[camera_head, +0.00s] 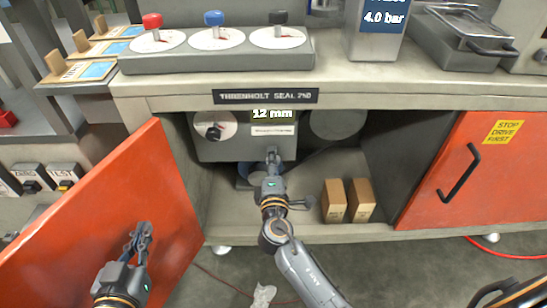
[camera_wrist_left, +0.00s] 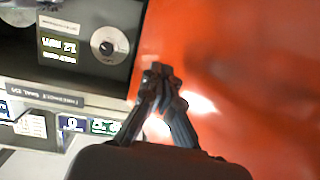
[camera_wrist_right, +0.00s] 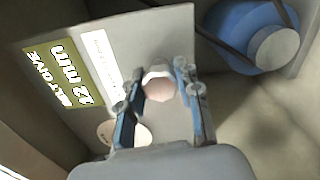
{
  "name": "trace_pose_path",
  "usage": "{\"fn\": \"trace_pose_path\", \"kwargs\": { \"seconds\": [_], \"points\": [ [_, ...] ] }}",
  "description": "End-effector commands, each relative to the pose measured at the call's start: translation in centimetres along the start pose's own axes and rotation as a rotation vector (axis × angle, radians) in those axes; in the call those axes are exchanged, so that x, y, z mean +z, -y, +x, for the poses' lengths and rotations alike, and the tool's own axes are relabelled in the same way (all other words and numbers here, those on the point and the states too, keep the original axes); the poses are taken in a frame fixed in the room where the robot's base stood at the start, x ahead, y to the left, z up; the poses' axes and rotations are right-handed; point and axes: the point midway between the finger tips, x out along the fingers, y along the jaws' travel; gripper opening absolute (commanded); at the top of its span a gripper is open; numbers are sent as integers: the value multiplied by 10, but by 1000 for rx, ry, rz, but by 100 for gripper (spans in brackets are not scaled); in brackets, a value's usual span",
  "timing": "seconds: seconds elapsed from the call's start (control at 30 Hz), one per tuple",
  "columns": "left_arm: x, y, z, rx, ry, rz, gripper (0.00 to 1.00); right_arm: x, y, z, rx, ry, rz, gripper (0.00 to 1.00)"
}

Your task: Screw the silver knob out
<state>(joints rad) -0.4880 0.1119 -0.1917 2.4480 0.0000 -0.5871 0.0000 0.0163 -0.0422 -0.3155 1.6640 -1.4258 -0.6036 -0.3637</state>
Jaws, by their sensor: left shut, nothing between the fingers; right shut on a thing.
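The silver knob (camera_wrist_right: 159,86) shows pale and rounded between the fingers of my right gripper (camera_wrist_right: 159,88) in the right wrist view, on the front of the grey box. My right gripper (camera_head: 272,156) reaches into the open cabinet in the head view and is shut on the knob, which it hides there. My left gripper (camera_head: 142,232) is shut and empty in front of the open orange door (camera_head: 115,215). It is also shut in the left wrist view (camera_wrist_left: 161,76). The grey box (camera_head: 222,150) bears a "12 mm" display (camera_head: 272,114) and a dial (camera_head: 212,127).
Two brown boxes (camera_head: 334,202) stand on the cabinet floor, right of my right gripper. A blue cylinder with a grey end (camera_wrist_right: 262,35) is beside the grey box. The right orange door (camera_head: 470,175) has a black handle. Three coloured knobs top the bench.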

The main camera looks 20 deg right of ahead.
Motion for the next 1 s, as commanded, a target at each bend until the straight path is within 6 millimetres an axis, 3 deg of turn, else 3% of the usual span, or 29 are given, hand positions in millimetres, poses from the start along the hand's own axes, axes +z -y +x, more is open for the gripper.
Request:
{"fn": "trace_pose_path", "kwargs": {
  "seconds": [0.3,0.77,0.8,0.9,1.0],
  "points": [
    [23,3,-5,-7,126,1,0,0,-3,1,6,-2,-85,2],
    [26,4,-6,-8,140,1,0,-1,-3,1,7,-2,-94,2],
    [26,4,-6,-8,140,1,0,-1,-3,1,6,-2,-94,42],
    [26,4,-6,-8,139,1,0,0,-2,1,5,-1,-93,58],
    [26,4,-6,-8,139,1,0,0,-2,1,4,-1,-93,58]
  ]
}}
